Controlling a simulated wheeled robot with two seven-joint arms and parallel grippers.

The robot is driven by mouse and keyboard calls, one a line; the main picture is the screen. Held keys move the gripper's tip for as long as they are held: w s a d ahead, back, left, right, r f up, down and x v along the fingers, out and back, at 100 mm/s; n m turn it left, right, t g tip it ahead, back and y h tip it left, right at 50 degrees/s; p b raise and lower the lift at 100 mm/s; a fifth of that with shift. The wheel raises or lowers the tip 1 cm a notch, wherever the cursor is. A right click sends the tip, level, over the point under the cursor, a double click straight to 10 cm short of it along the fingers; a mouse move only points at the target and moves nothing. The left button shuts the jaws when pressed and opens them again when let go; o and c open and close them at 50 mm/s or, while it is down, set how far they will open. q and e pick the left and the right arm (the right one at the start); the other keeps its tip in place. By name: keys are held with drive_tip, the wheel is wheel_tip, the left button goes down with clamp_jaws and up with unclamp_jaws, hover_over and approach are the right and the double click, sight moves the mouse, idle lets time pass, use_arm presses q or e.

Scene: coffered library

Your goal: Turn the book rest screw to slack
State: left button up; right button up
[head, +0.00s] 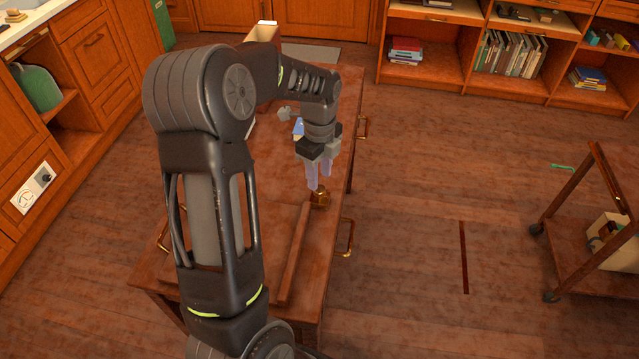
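The book rest screw (320,198) is a small brass knob at the right end of a long wooden bar (294,255), which I take as part of the book rest on the wooden table (330,225). My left gripper (318,183) points down with its two pale fingers just over the knob. A narrow gap shows between the fingers, and nothing is seen between them. Whether a fingertip touches the knob cannot be told. My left arm hides much of the table and the rest. My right gripper is not in view.
A blue object (298,128) lies on the table behind the gripper. Brass handles (347,238) stick out at the table's right side. A wooden cart (580,240) stands at the right, and bookshelves (500,50) at the back. The floor between table and cart is mostly clear.

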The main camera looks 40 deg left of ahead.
sight(320, 189)
use_arm(q)
wheel_tip(320, 189, down, 4)
drive_tip(key=shift+f, duration=0.1)
clamp_jaws()
idle(0.5)
